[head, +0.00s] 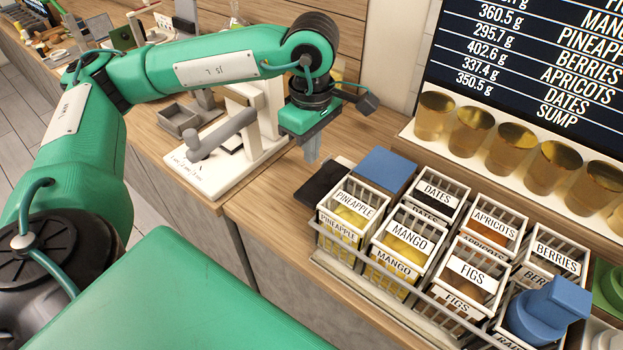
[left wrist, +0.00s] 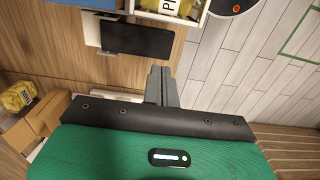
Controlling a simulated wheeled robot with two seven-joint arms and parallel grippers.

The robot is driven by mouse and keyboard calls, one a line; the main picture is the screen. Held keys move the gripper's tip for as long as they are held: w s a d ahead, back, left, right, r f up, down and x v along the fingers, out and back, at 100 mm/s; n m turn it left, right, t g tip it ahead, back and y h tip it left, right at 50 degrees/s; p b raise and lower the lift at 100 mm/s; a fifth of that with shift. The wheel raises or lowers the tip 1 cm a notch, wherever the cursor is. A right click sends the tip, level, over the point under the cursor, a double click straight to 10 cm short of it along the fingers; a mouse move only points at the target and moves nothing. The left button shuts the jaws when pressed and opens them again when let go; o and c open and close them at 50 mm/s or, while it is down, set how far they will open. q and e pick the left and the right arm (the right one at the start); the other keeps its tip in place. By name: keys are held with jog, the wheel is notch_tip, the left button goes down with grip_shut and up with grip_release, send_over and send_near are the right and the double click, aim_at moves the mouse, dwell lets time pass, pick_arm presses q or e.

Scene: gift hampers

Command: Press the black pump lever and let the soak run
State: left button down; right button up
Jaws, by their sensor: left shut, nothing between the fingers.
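A flat black paddle (head: 318,187), which looks like the pump lever, lies at the left end of the basket rack, next to a blue block (head: 386,168). In the left wrist view the black paddle (left wrist: 135,40) shows just beyond the fingertips, a little to their left. My left gripper (head: 311,158) points down with its fingers shut and empty. It is beside the paddle, over the wooden counter, and appears apart from it. The shut fingers (left wrist: 160,72) also show in the left wrist view. My right gripper is not in view.
White baskets labelled pineapple (head: 350,205), mango (head: 406,237), figs and other fruits stand in a rack (head: 385,300). A blue knobbed piece (head: 545,312) sits at the right. Golden cups (head: 471,132) line a ledge under a weight board (head: 545,60). A white stand (head: 215,170) is left of the gripper.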

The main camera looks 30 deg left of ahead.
aim_at(311, 194)
pick_arm(q)
notch_tip(311, 194, down, 9)
jog(key=p, duration=0.3)
jog(key=shift+f, duration=0.45)
